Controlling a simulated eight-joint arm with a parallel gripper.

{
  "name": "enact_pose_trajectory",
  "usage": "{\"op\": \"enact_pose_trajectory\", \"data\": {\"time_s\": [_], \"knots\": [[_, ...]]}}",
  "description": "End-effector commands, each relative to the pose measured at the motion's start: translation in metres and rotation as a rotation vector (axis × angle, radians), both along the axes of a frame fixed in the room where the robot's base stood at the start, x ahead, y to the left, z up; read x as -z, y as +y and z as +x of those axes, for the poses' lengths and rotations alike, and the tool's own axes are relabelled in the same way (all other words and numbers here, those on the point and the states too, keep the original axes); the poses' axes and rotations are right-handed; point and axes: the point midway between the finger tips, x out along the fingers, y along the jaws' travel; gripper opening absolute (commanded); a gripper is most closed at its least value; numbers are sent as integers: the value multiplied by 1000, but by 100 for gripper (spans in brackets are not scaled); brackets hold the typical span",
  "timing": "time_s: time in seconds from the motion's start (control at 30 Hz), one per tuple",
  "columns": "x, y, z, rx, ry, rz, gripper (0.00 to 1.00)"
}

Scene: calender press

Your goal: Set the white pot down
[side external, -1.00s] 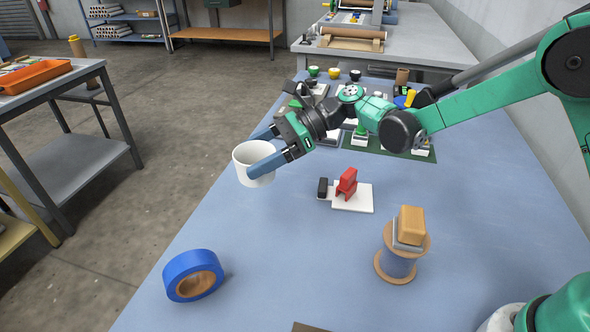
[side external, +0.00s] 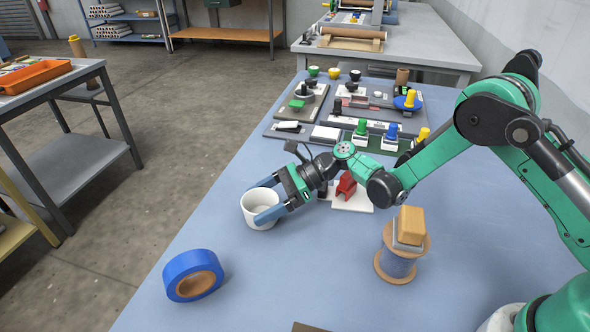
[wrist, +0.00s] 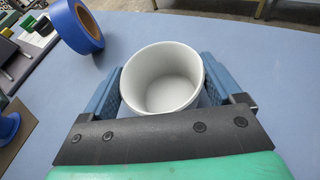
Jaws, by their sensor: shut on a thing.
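The white pot (side external: 258,214) is upright and empty, near the left edge of the blue table in the side external view. My gripper (side external: 264,210) is shut on it, with one blue finger on each side of its wall. In the wrist view the pot (wrist: 165,78) sits between the two blue fingers of my gripper (wrist: 162,90), and its inside shows bare. The pot is low over the table; I cannot tell whether its base touches the surface.
A blue tape roll (side external: 193,275) lies on the table (side external: 290,285) in front of the pot. A spool with a tan block (side external: 408,227) on top stands to the right. A red piece (side external: 346,186) on a white plate is behind my gripper. Table around the pot is clear.

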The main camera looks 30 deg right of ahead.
Motion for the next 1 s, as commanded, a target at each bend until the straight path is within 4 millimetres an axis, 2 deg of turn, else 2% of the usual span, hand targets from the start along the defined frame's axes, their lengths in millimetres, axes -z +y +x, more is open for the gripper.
{"op": "enact_pose_trajectory", "data": {"time_s": [0.1,0.13,0.17,0.5,0.67,0.9,1.0], "knots": [[3,0,0,0,0,0,34],[3,0,0,0,0,0,92],[3,0,0,0,0,0,100],[-2,-2,0,1,1,0,100],[-12,-28,-5,5,0,1,100],[-33,-78,-14,5,0,1,100],[-40,-93,-17,5,0,1,100]]}}
